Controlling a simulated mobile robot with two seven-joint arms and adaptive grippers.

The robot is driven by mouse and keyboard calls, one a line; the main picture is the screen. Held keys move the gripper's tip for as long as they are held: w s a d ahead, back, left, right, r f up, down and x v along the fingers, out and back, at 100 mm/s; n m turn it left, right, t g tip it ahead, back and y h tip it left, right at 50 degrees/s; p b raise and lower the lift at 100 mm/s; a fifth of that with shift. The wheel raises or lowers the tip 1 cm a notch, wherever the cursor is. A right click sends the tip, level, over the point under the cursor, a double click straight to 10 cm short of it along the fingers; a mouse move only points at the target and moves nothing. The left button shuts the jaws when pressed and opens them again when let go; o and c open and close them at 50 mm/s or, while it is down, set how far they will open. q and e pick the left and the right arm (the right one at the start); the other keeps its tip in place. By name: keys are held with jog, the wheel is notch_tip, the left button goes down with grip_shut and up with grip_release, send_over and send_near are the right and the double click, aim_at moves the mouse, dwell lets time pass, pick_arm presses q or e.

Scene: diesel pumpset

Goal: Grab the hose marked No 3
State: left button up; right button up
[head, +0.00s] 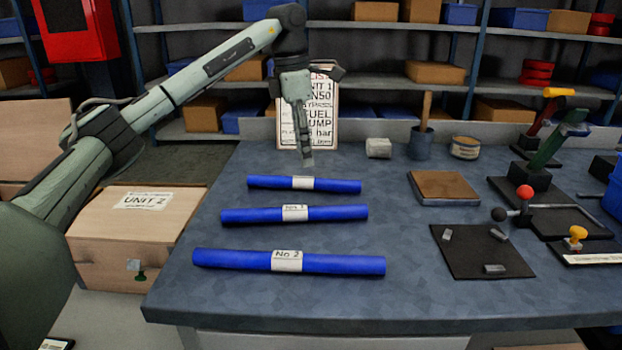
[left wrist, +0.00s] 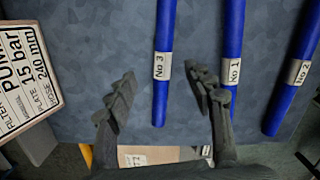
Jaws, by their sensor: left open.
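Three blue hoses with white labels lie side by side on the blue-grey bench. The hose marked No 3 (left wrist: 164,30) shows its label in the left wrist view, between my open fingers in the picture. It is the farthest hose (head: 338,186) in the head view, where its label is too small to read. The No 1 hose (head: 250,214) is in the middle and the No 2 hose (head: 345,264) is nearest. My left gripper (head: 307,162) points down above and just behind the far hose, open and empty; its fingers also show in the left wrist view (left wrist: 163,82). My right gripper is out of view.
A placard (head: 325,125) stands behind my left gripper. A white block (head: 378,148), a dark cup (head: 421,143) and a tin (head: 465,148) stand at the back. A brown board (head: 443,187), dark mat (head: 482,252) and levers are right. The bench around the hoses is clear.

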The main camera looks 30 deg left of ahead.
aim_at(303, 178)
pick_arm(q)
jog(key=f, duration=0.5)
jog(key=shift+s+a+f, duration=0.1)
jog(key=shift+s+f, duration=0.15)
jog(key=shift+f, duration=0.4)
jog(key=shift+c, duration=0.3)
grip_shut()
jog(key=shift+w, duration=0.1)
